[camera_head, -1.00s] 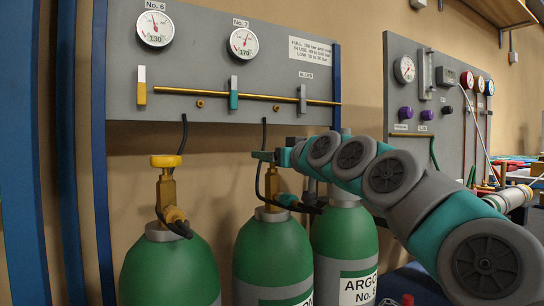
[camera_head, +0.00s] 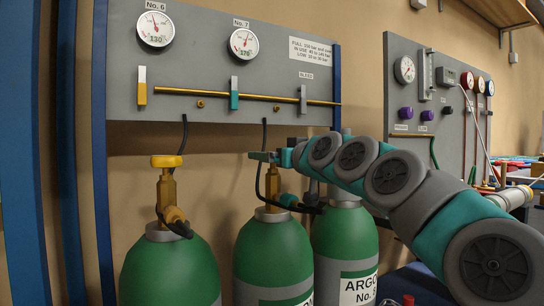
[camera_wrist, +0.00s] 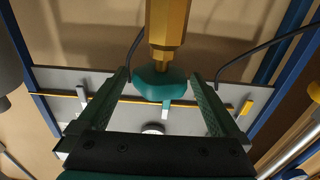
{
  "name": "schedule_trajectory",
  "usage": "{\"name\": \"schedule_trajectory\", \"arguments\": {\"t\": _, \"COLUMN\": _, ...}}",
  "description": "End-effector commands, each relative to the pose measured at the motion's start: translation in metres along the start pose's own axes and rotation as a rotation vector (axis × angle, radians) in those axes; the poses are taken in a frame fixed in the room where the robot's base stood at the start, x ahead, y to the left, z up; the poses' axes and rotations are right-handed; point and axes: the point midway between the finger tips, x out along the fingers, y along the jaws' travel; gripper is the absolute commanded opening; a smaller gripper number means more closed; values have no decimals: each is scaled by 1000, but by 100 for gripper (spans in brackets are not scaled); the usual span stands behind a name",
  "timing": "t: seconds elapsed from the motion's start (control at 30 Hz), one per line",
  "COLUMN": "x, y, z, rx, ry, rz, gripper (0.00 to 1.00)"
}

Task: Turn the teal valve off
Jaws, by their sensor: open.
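The teal valve knob (camera_wrist: 160,80) sits on a brass stem (camera_wrist: 167,25) in the wrist view. My gripper (camera_wrist: 160,77) is open, with one finger on each side of the knob. A small gap seems to show at each side, but contact is hard to judge. In the head view my gripper (camera_head: 262,157) is at the top of the middle green cylinder (camera_head: 272,250), over its brass valve body (camera_head: 272,183), and hides most or all of the knob.
A green cylinder with a yellow knob (camera_head: 166,161) stands left, another green cylinder (camera_head: 344,245) right. Black hoses run near the valve. Behind is a grey panel (camera_head: 190,60) with gauges, a brass rail and a teal-marked lever (camera_head: 234,92).

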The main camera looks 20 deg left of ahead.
Motion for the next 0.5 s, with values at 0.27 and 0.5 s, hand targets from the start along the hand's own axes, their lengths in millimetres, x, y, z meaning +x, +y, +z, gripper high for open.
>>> {"name": "schedule_trajectory", "arguments": {"t": 0.27, "x": -34, "y": 1, "z": -1, "rx": 0, "ry": 1, "rz": 1, "gripper": 100}}
{"name": "schedule_trajectory", "arguments": {"t": 0.5, "x": -62, "y": 0, "z": 0, "rx": -1, "ry": 0, "rz": -1, "gripper": 100}}
